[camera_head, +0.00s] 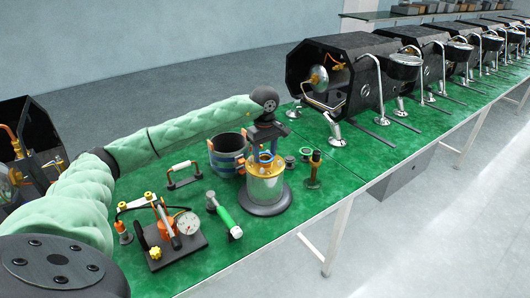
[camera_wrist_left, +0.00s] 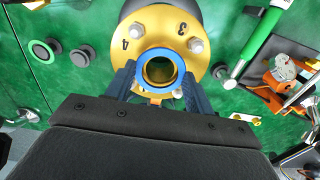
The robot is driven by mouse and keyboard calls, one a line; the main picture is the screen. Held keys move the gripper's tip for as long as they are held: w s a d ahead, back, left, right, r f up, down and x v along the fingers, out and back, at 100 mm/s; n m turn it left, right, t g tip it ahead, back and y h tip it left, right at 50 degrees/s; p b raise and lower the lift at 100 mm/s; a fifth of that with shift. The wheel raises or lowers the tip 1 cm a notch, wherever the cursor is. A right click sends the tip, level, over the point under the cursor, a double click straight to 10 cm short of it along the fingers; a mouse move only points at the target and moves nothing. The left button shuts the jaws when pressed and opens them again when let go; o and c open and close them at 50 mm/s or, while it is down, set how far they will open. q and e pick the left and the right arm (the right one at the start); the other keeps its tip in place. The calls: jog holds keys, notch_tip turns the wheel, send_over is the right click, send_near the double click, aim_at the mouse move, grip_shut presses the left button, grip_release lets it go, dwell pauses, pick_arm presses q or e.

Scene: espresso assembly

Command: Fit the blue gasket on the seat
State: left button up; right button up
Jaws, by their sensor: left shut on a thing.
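The blue gasket (camera_wrist_left: 141,66) is a ring gripped between the fingers of my left gripper (camera_wrist_left: 160,72) in the left wrist view. It lies over the middle of a gold flange (camera_wrist_left: 168,22) marked 3 and 4, and a gold bore shows through it. In the head view my left gripper (camera_head: 265,153) points down at the top of the steel boiler (camera_head: 266,188), which stands upright on a round black base (camera_head: 268,208). The seat under the gasket is mostly hidden; I cannot tell whether the gasket touches it. My right gripper is not in view.
A blue-and-dark pot (camera_head: 226,155) stands left of the boiler. A green-handled tool (camera_head: 225,217) and a gauge assembly (camera_head: 172,238) lie at the front left.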

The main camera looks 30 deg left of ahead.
pick_arm(q)
jog(key=shift+f+b, duration=0.35)
jog(key=shift+f, duration=0.15)
jog(key=o, duration=1.1)
jog(key=shift+r, duration=0.1)
jog(key=shift+r+b, duration=1.15)
jog(key=shift+r, duration=2.6)
